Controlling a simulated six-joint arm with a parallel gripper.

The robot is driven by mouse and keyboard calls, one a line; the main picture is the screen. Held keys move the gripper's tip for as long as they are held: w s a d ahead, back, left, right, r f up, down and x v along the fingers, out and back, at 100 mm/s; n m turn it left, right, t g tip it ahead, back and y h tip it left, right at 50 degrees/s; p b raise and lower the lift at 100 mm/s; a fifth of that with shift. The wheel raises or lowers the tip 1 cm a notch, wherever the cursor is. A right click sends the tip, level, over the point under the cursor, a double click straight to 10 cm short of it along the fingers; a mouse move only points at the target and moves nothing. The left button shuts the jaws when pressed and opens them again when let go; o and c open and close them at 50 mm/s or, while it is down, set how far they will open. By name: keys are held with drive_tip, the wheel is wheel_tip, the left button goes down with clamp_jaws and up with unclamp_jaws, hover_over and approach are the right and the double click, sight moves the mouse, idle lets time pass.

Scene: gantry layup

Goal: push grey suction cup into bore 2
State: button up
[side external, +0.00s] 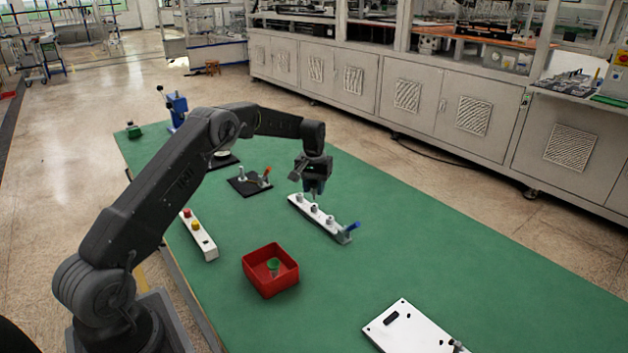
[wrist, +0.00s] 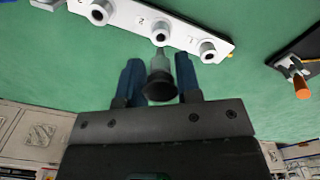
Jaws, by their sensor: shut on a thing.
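My gripper (wrist: 158,65) is shut on the grey suction cup (wrist: 160,85). Its two blue fingers stand on either side of the cup. The cup's dark flared end faces my wrist, and its narrow grey stem points at the white bar (wrist: 128,14). The stem tip is close to bore 2 (wrist: 160,33), the middle of three raised round bores; I cannot tell whether it touches or has entered. In the side external view my gripper (side external: 316,191) is over the white bar (side external: 322,222), and the cup is too small to make out.
A blue-handled clamp (side external: 350,228) sits at the bar's near end. A black plate with an orange-handled clamp (side external: 265,174) lies to the left. A red bin (side external: 257,285) holds a green cup (side external: 273,265). A button strip (side external: 205,247) and a white plate (side external: 420,333) lie nearer. The mat's right side is clear.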

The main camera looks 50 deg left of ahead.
sight(314, 194)
drive_tip(key=shift+f, duration=0.55)
drive_tip(key=shift+f, duration=1.6)
idle(0.9)
drive_tip(key=o, duration=1)
wheel_tip(314, 194, up, 14)
drive_tip(key=shift+f, duration=0.1)
